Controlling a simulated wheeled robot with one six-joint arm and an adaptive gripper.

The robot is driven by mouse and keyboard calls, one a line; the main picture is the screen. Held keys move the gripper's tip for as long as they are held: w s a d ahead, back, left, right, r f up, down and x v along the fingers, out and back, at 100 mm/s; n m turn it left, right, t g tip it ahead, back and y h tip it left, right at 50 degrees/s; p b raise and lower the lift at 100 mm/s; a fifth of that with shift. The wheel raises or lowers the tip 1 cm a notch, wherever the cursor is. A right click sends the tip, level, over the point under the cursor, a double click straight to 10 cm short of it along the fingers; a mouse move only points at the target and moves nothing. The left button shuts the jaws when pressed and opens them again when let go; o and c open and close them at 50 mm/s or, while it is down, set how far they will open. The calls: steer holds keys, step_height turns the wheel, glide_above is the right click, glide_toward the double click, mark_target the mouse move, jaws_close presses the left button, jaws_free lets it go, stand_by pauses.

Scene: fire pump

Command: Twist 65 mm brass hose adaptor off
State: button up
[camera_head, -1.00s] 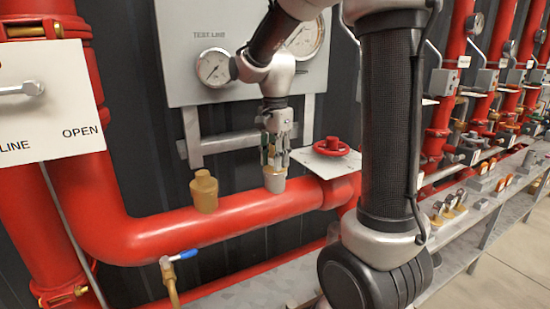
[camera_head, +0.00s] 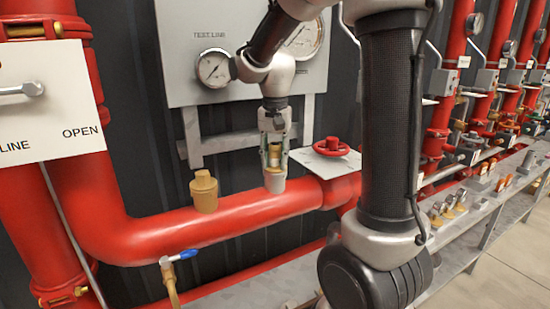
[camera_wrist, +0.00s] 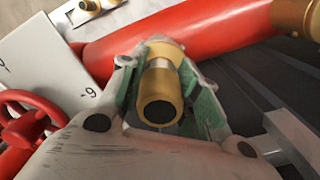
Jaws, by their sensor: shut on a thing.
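The brass hose adaptor (camera_head: 274,156) stands upright on a pale grey fitting (camera_head: 275,182) on top of the red pipe. My gripper (camera_head: 274,165) points down over it, with one finger on each side. In the wrist view the adaptor (camera_wrist: 161,98) shows as a brass cylinder with a dark open end, between the green-padded fingers of my gripper (camera_wrist: 168,88). The gripper is shut on the adaptor. The fingers partly hide its sides, and its lower joint is hard to make out.
A second brass fitting (camera_head: 204,190) stands on the red pipe (camera_head: 215,222) to the left. A red handwheel (camera_head: 331,147) over a white plate lies close on the right. A gauge panel (camera_head: 190,70) is behind. A blue-handled valve (camera_head: 184,255) hangs below the pipe.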

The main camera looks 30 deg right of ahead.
mark_target(275, 144)
steer(key=shift+s+f+n, duration=0.1)
steer(key=shift+f+n, duration=0.05)
steer(key=shift+n, duration=0.35)
steer(key=shift+r, duration=3.15)
